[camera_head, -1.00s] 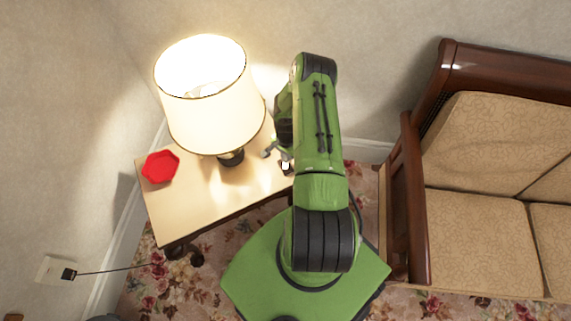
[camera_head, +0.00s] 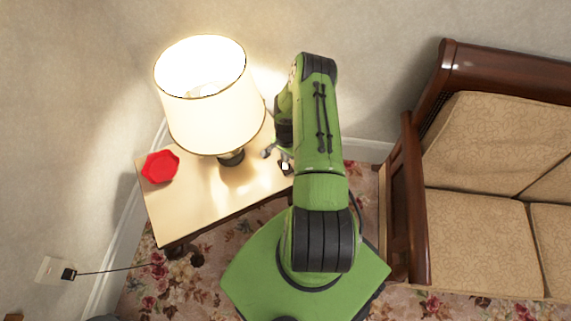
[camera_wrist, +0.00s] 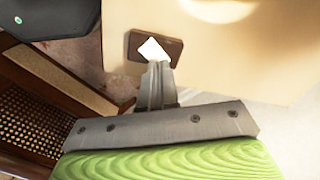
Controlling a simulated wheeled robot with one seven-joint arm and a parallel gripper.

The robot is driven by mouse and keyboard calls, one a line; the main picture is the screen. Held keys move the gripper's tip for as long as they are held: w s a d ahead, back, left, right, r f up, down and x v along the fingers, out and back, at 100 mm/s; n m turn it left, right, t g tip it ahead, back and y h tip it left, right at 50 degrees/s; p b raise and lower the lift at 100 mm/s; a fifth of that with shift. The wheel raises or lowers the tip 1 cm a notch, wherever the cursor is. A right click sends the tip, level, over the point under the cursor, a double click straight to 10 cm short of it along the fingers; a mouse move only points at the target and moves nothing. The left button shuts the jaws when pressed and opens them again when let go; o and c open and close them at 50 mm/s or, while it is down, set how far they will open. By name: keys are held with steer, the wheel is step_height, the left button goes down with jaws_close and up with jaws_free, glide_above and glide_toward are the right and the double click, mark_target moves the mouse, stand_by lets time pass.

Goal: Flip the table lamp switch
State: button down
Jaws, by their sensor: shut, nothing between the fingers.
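The table lamp (camera_head: 205,105) stands on the small side table (camera_head: 190,213) and is lit. Its cream shade hides most of its dark base (camera_head: 231,158). The switch is a small dark brown plate with a white rocker (camera_head: 285,166) on the table's right side; in the wrist view the brown plate (camera_wrist: 172,52) lies flat on the tabletop. My gripper (camera_wrist: 158,66) is shut and empty. Its fingertips overlap the lower edge of the switch in the wrist view, just by the white rocker. I cannot tell whether they touch it. In the head view my arm partly hides the gripper.
A red dish (camera_head: 160,167) sits on the table's left side. A wooden sofa (camera_head: 480,215) with tan cushions stands to the right of my arm. A wall socket (camera_head: 55,271) with a plugged cord is at the lower left. Walls close off the back and left.

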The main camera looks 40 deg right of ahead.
steer(key=shift+f+b, duration=0.75)
steer(key=shift+f, duration=0.15)
stand_by(0.5)
steer(key=shift+r+p, duration=2.5)
steer(key=shift+r, duration=1.1)
steer(key=shift+f, duration=0.1)
